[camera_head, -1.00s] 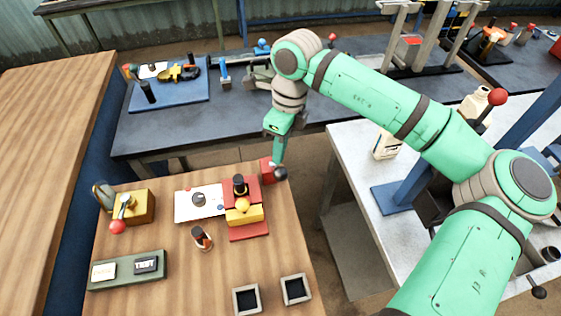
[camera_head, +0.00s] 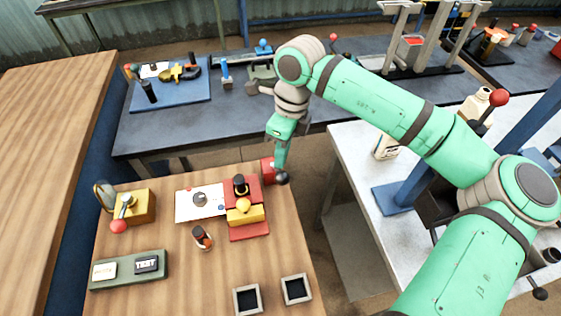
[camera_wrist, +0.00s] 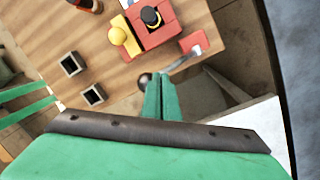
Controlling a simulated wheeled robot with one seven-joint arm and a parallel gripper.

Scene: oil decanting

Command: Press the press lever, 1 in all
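The press is a red machine with a yellow block (camera_head: 245,215) at the right side of the wooden table. Its press lever has a dark ball knob (camera_head: 282,178) and sticks out past the table's right edge from a red mount (camera_head: 268,170). In the wrist view the lever shows as a grey bar (camera_wrist: 184,62) with the dark knob (camera_wrist: 145,80) at its end. My gripper (camera_head: 280,172) points down with its fingertips at the knob. It also shows in the wrist view (camera_wrist: 161,82), fingers together and nothing visible between them. Contact with the knob cannot be told for certain.
A gold box with a red-knobbed lever (camera_head: 118,226) stands at the table's left. A small bottle (camera_head: 202,238), a green label block (camera_head: 128,270) and two square dark trays (camera_head: 296,289) are on the table. A white table (camera_head: 345,170) stands to the right, with a floor gap between.

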